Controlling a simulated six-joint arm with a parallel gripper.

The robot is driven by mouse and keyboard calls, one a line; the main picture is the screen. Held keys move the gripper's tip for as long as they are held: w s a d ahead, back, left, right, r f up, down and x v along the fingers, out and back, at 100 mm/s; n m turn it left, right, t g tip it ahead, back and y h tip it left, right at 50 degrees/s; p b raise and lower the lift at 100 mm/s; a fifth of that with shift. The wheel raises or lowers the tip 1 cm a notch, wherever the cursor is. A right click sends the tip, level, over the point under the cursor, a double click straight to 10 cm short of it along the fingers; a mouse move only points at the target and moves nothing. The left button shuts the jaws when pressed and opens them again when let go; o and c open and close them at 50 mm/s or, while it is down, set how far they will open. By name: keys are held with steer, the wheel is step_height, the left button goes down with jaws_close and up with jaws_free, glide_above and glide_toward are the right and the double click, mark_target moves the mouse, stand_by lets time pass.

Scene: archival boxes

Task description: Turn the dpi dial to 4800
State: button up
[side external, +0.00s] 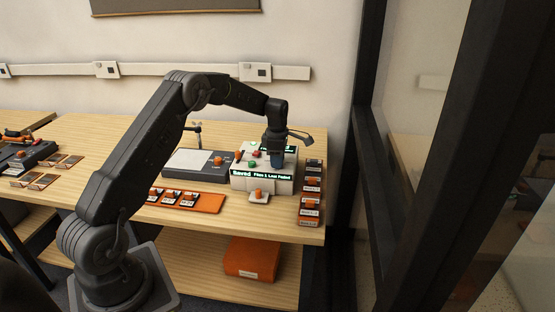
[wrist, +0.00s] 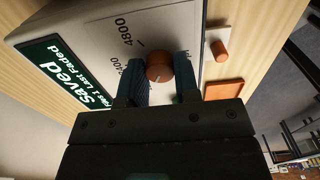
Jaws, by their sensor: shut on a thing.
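The dpi dial (wrist: 159,66) is a round orange-brown knob on the pale face of a control box (side external: 262,184), printed 4800 and 2400 beside it. My gripper (wrist: 161,78) has its two blue fingers on either side of the knob, shut on it. A short pale mark shows on the knob; I cannot tell which number it points to. In the wrist view 4800 is up and left of the knob. In the side view my gripper (side external: 277,158) is over the box's top and hides the dial. The box's green display reads "Saved".
Red and green buttons and an orange knob sit left of my gripper on the equipment. A flatbed unit (side external: 190,165) stands left of the box. An orange tray (side external: 207,203) of small mounts lies in front. Labelled boxes (side external: 311,190) line the right. A dark glass-partition frame stands farther right.

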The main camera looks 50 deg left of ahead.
steer(key=shift+m, duration=0.4)
steer(key=m, duration=1)
steer(key=shift+m, duration=0.4)
steer(key=m, duration=1.2)
steer(key=o, duration=0.9)
